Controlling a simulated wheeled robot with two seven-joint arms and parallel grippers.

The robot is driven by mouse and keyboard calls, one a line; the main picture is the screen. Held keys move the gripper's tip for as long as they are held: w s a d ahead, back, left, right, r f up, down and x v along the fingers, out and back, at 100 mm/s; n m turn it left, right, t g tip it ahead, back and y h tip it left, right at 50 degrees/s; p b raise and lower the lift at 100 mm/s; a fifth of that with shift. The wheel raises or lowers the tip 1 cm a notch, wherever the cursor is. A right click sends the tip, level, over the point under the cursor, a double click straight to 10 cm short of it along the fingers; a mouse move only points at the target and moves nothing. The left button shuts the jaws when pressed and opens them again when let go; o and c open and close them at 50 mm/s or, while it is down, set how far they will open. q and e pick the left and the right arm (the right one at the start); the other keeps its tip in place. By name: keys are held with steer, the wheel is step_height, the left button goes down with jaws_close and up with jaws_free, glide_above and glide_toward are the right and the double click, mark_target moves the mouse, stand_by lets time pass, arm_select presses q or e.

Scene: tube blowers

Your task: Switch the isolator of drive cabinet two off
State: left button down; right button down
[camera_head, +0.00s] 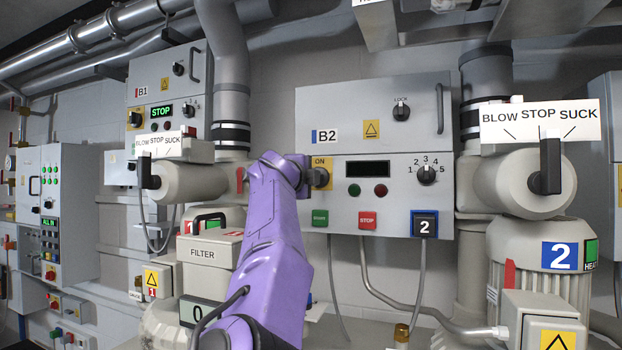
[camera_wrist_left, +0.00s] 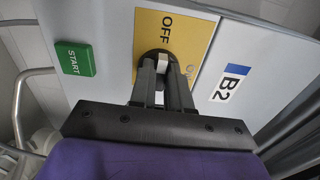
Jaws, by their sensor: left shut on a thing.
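Drive cabinet two is the grey cabinet (camera_head: 420,108) labelled B2, with a "2" plate at its lower right. Its isolator sits on a yellow plate (camera_head: 321,163) at the lower door's left edge, with "ON" readable in the head view. In the left wrist view the plate (camera_wrist_left: 198,42) shows "OFF", and the isolator knob (camera_wrist_left: 160,60) has a dark round base and a pale part between my fingers. My left gripper (camera_wrist_left: 161,75) is shut on the knob. The fingers hide much of it, so its exact angle is unclear. My right gripper is not in view.
Cabinet two's display (camera_head: 368,168) is dark. A green start button (camera_head: 320,217) and red stop button (camera_head: 367,220) sit below the isolator. Cabinet B1 (camera_head: 160,90) stands left, its display reading STOP. A filter housing (camera_head: 209,247) and valve levers (camera_head: 550,166) flank the cabinet.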

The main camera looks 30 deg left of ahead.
arm_select(q)
steer(key=shift+w+f+n, duration=0.1)
steer(key=shift+f+n, duration=0.15)
steer(key=shift+n, duration=0.05)
steer(key=c, duration=1.2)
jaws_free()
steer(key=shift+o, duration=0.6)
steer(key=shift+s+a+r, duration=0.1)
steer(key=shift+s+r, duration=0.1)
steer(key=shift+s, duration=0.1)
steer(key=b+v, duration=0.4)
steer(key=v, duration=0.3)
steer(key=shift+s, duration=0.2)
steer(key=shift+s, duration=0.1)
